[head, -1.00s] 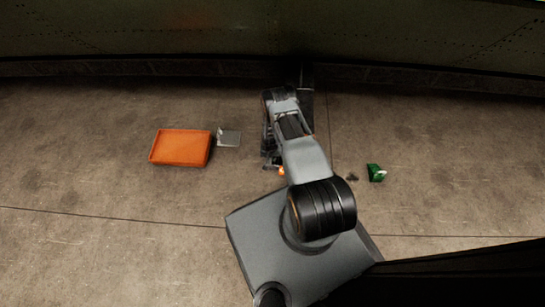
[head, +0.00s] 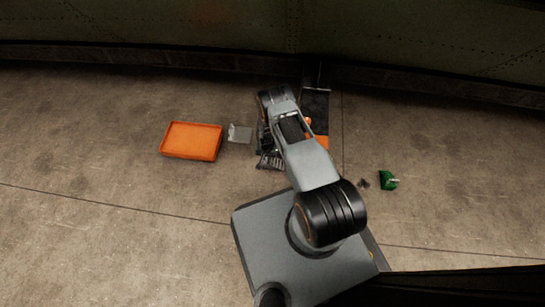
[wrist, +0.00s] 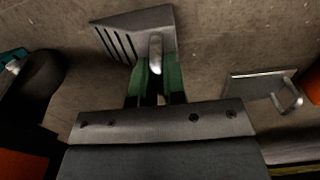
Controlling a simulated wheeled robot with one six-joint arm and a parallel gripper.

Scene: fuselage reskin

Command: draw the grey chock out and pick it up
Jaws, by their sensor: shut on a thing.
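The grey chock (wrist: 122,32) is a slotted wedge with a pale handle, at the top of the wrist view. My gripper (wrist: 158,75) has green fingers shut on that handle. In the head view the striped chock (head: 270,161) shows at the lower left of my arm's end, and the arm hides the fingers. I cannot tell whether the chock touches the floor.
An orange tray (head: 191,141) lies to the left, with a grey plate (head: 240,133) with a handle beside it. A green block (head: 388,180) lies to the right. A dark strip (head: 316,100) runs to the curved wall. The front left floor is clear.

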